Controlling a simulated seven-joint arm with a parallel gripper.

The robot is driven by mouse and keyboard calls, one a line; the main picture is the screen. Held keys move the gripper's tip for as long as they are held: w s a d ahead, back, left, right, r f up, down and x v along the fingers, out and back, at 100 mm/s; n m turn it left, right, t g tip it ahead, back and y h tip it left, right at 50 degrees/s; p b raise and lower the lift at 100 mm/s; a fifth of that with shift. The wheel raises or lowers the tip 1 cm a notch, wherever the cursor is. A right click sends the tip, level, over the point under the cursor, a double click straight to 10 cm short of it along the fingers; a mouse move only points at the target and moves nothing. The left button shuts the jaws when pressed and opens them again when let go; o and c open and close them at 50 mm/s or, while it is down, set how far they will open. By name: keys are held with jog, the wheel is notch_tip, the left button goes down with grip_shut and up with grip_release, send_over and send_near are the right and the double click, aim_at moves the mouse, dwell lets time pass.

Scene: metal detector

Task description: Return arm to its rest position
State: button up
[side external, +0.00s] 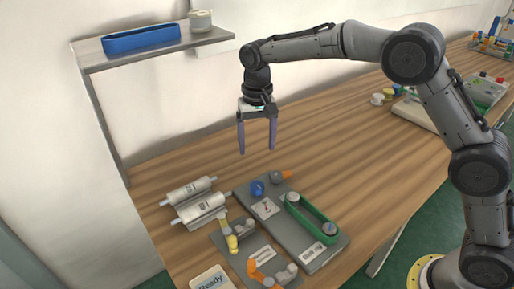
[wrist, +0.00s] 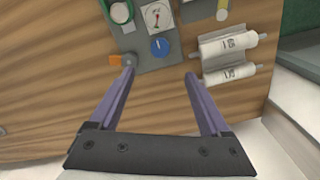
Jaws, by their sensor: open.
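My gripper (side external: 257,148) hangs above the wooden table (side external: 330,135), pointing down, with its two purple fingers apart and nothing between them. In the wrist view my gripper (wrist: 158,75) is open over bare wood. A grey panel (side external: 265,208) lies below and in front of it, with a blue knob (side external: 257,188), a dial and a green belt (side external: 312,218) on pulleys. The same blue knob (wrist: 159,47) shows in the wrist view, beyond the fingertips. My fingers look clear of the panel.
Two white rollers (side external: 200,206) lie in holders left of the panel. A smaller panel with a yellow part (side external: 232,243) and a "Ready" sign (side external: 212,279) are at the front. A shelf (side external: 90,53) with a blue tray (side external: 141,39) is at upper left. The middle table is free.

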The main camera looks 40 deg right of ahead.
jog(key=s+d+r+t, duration=0.2)
jog(key=s+d+r, duration=0.2)
jog(key=s+r, duration=0.4)
jog(key=s+d+r+t, duration=0.2)
jog(key=s+d+r, duration=0.25)
jog(key=r, duration=0.45)
jog(key=s+d+n+t, duration=0.1)
jog(key=s+d, duration=0.2)
jog(key=s, duration=1.1)
jog(key=s+f+n, duration=0.3)
jog(key=s+f, duration=0.4)
jog(key=f, duration=0.2)
jog(key=shift+s+d+n+t, duration=0.2)
jog(key=shift+d+n+t, duration=0.1)
